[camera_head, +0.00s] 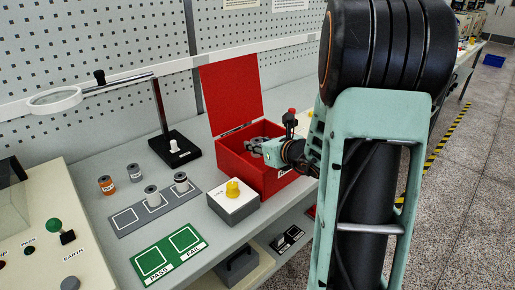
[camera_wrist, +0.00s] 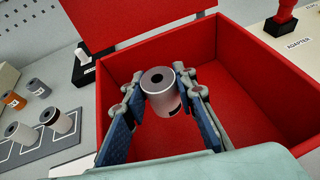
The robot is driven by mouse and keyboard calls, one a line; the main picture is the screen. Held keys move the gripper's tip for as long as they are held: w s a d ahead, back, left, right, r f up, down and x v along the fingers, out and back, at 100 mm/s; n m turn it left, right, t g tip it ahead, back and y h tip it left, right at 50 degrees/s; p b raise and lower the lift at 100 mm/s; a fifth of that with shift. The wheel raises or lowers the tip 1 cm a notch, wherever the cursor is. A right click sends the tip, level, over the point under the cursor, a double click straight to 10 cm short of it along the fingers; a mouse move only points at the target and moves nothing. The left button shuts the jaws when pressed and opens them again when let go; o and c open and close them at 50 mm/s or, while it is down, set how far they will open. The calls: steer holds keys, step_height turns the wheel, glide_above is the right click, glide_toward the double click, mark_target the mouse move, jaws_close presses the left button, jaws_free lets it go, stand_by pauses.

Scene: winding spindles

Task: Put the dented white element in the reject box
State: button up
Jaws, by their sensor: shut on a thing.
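My gripper (camera_wrist: 160,98) is shut on a pale whitish-grey cylinder element (camera_wrist: 161,88) with a dark hole in its top. It is held upright between the two blue-padded fingers. A small dark mark shows low on its side; I cannot tell whether this is a dent. The red box (camera_wrist: 245,60) stands open around and below the element, with its bare red floor visible. In the head view my gripper (camera_head: 264,147) is over or inside the open red box (camera_head: 262,184), whose lid (camera_head: 231,95) is raised at the back.
A grey box with a yellow knob (camera_head: 233,189), a green PASS/FAIL mat (camera_head: 168,254) and a magnifier stand (camera_head: 174,150) are nearby.

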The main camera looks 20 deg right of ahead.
steer(key=shift+f+b, duration=0.35)
steer(key=shift+b, duration=0.1)
steer(key=shift+f+b, duration=0.2)
steer(key=shift+b, duration=0.1)
steer(key=o, duration=1.2)
steer(key=shift+c, duration=0.2)
steer(key=shift+r, duration=0.15)
steer(key=shift+r+p, duration=0.65)
steer(key=shift+p, duration=0.3)
steer(key=v, duration=1.2)
steer(key=shift+f+p, duration=0.2)
steer(key=shift+p, duration=0.2)
steer(key=shift+a, duration=0.1)
